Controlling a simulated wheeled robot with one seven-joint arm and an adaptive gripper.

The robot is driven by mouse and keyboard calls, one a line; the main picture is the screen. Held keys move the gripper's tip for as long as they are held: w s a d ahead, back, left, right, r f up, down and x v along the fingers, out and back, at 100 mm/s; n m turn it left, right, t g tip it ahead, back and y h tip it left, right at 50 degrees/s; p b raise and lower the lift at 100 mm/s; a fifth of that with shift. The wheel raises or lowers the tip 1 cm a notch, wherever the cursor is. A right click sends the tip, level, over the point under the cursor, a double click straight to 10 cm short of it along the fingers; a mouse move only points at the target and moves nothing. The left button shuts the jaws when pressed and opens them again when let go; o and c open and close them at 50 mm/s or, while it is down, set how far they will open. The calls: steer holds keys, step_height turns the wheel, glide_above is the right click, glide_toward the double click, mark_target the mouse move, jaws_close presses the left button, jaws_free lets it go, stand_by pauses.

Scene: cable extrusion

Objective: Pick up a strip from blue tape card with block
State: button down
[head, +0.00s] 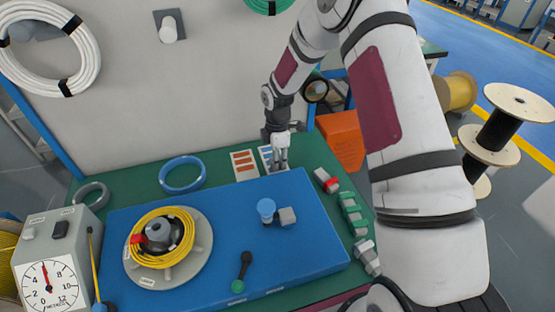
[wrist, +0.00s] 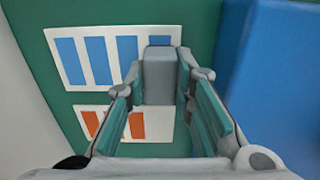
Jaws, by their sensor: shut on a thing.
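The blue tape card (wrist: 84,91) is white with several upright blue strips (wrist: 71,61); in the wrist view it lies at the upper left. It also shows in the head view (head: 265,151), partly behind my gripper (head: 280,160). In the wrist view my gripper (wrist: 160,78) is shut on a grey block (wrist: 158,78), which sits between the two fingers. The block covers the right part of the blue card in this view. I cannot tell whether its lower end touches the card or a strip.
An orange-striped card (head: 244,166) lies left of the blue one on the green table (head: 133,191). A raised blue mat (head: 230,250) bears a yellow cable coil (head: 180,250), a blue-topped piece (head: 266,207) and a grey cube (head: 287,216). A wall (head: 150,80) stands behind.

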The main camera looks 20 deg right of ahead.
steer(key=shift+f+b, duration=0.4)
steer(key=shift+f, duration=0.3)
stand_by(1.3)
steer(key=shift+r+p, duration=1.25)
steer(key=shift+r, duration=2.85)
